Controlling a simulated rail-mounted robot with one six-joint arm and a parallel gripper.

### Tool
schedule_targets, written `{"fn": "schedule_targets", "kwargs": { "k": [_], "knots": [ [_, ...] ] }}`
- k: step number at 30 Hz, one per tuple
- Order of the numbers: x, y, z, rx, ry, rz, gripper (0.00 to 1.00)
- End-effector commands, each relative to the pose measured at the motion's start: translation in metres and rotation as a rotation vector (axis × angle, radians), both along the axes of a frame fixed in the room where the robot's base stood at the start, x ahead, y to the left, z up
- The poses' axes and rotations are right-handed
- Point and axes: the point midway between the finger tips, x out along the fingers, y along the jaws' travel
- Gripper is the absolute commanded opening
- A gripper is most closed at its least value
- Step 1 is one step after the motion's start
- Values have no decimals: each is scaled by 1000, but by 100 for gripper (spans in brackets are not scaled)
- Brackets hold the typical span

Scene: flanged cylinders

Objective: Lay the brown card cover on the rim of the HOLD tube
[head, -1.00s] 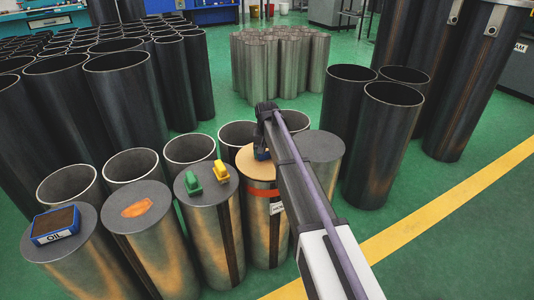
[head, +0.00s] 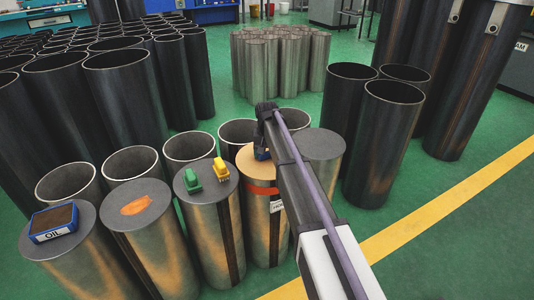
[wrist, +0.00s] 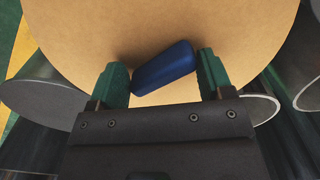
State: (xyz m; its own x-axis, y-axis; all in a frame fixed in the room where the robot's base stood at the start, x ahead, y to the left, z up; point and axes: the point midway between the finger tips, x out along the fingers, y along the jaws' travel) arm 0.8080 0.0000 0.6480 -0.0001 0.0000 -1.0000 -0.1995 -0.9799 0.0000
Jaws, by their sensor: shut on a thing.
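The brown card cover (head: 246,162) is a flat tan disc at the top of the HOLD tube (head: 262,230), which has an orange-red band and a white label, partly hidden by my arm. In the wrist view the cover (wrist: 200,25) fills the upper middle. A blue block (wrist: 165,67) on it sits slantwise between the green fingers of my gripper (wrist: 163,76), which is shut on it. The cover looks level and over the tube's mouth. I cannot tell whether it touches the rim all round.
To the left stand tubes with grey tops: one with green and yellow clips (head: 208,174), one with an orange patch (head: 137,205), one with a blue OIL box (head: 54,222). A grey-topped tube (head: 322,146) stands close right. Open dark tubes (head: 388,140) stand further right.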

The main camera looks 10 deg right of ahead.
Motion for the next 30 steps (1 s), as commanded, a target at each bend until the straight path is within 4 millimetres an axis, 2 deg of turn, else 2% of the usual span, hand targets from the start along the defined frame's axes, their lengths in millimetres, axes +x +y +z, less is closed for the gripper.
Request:
{"fn": "schedule_targets", "kwargs": {
  "k": [10, 11, 19, 26, 30],
  "knots": [
    [0, 0, -5, 0, 0, 0, 50],
    [0, 0, -5, 0, 0, 0, 74],
    [0, 0, -5, 0, 0, 0, 100],
    [0, 0, -4, 0, 0, 0, 100],
    [0, 0, 11, 0, 0, 0, 100]
  ]
}}
